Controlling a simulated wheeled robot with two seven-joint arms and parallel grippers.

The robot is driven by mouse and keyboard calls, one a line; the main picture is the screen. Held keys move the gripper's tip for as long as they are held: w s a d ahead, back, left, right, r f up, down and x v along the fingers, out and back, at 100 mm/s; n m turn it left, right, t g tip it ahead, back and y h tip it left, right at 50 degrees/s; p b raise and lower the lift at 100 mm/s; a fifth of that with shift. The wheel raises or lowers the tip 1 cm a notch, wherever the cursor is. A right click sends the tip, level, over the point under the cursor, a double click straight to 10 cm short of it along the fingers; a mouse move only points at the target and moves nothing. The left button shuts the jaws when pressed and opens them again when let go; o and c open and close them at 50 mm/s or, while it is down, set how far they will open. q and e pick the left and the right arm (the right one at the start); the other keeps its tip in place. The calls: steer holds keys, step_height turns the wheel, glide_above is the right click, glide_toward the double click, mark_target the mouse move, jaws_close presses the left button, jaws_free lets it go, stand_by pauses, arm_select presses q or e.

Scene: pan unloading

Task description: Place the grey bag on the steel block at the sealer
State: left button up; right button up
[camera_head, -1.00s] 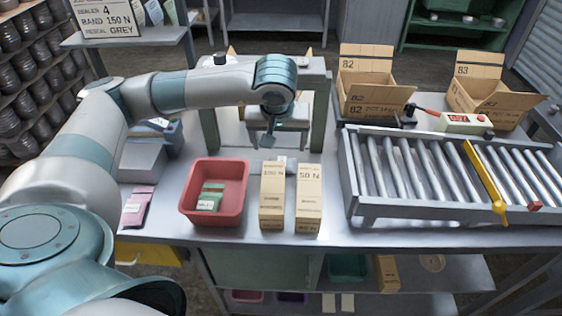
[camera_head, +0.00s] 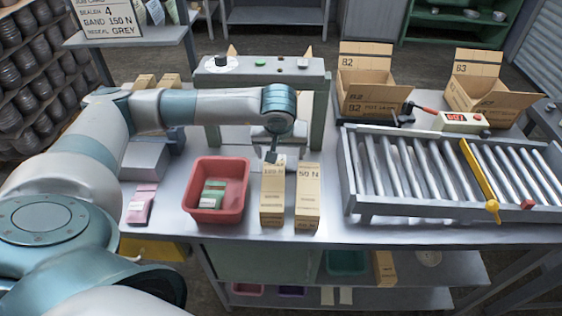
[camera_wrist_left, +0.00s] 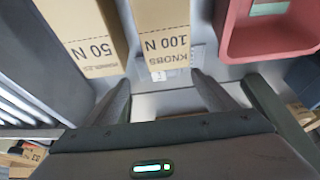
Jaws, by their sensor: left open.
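I cannot pick out the grey bag in any view; the boxes and arm hide part of the sealer's base. My right gripper is not in view.
A red bin (camera_head: 244,206) with green packets stands left of the 100 N and 50 N boxes (camera_head: 308,203). A pink packet (camera_head: 140,204) lies farther left. A roller conveyor (camera_head: 400,210) fills the right side, with open cartons (camera_head: 372,98) behind it.

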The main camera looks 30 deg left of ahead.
mark_target(282, 157)
arm_select(q)
steer(key=shift+w+f+p, duration=0.2)
steer(key=shift+f+p, duration=0.1)
steer(key=shift+p, duration=0.05)
steer(key=p+x, duration=0.1)
steer(key=x, duration=0.2)
steer(key=shift+w+f, duration=0.1)
steer(key=shift+f, duration=0.2)
steer(key=c, duration=1.3)
